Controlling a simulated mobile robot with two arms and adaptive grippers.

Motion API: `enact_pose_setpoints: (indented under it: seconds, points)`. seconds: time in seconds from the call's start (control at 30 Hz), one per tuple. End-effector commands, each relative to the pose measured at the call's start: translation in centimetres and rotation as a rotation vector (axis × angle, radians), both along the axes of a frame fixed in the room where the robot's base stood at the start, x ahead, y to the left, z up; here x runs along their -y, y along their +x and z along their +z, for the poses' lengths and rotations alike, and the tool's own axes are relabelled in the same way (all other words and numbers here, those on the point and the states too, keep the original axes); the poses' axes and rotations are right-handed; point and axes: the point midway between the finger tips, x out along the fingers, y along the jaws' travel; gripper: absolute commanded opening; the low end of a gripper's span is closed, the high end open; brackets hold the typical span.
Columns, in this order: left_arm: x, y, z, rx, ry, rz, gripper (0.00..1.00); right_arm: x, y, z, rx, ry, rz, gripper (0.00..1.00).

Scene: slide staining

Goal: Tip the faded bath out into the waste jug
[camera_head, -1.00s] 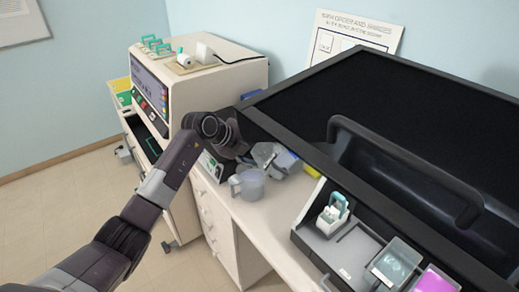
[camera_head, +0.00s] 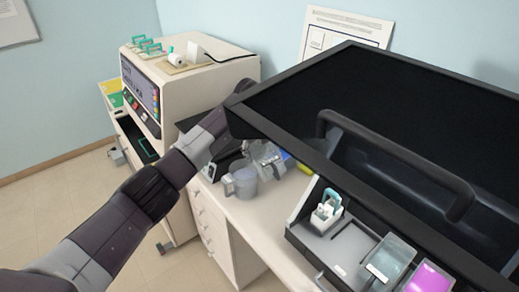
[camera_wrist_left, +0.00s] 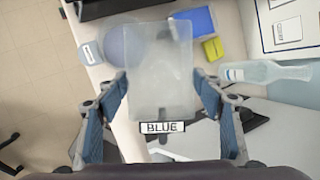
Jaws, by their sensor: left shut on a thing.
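My left gripper (camera_wrist_left: 160,105) is shut on a clear, pale bath (camera_wrist_left: 160,75) with a label reading BLUE, held between its two fingers. In the head view the gripper is mostly hidden behind my forearm and the black hood, and the bath (camera_head: 265,153) shows only in part. The grey translucent waste jug (camera_head: 243,183) stands on the white bench just left of and below the bath. In the wrist view the jug's labelled side (camera_wrist_left: 89,52) shows beside the bath, and its round body shows blurred through it. I cannot tell how far the bath is tilted. My right gripper is not in view.
The black hood (camera_head: 380,100) overhangs the bench close to my left wrist. A tray (camera_head: 345,245) in front holds a white rack (camera_head: 327,212), a grey-green bath (camera_head: 391,260) and a magenta bath (camera_head: 430,280). A bottle (camera_wrist_left: 265,72) lies or stands near the bath.

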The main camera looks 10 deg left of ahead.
Motion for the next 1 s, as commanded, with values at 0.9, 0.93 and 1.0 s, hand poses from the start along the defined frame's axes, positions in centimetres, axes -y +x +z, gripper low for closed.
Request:
enact_pose_setpoints:
  seconds: [0.9, 0.93, 1.0]
  points:
    - [0.5, 0.4, -1.3, -0.102, 0.259, 0.001, 0.03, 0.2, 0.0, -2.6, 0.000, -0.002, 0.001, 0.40]
    - [0.5, 0.3, -1.3, -0.102, 0.258, 0.000, 0.03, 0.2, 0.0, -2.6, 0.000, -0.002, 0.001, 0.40]
    - [0.5, 0.3, -1.3, -0.102, 0.258, 0.000, 0.03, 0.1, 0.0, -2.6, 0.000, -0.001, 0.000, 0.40]
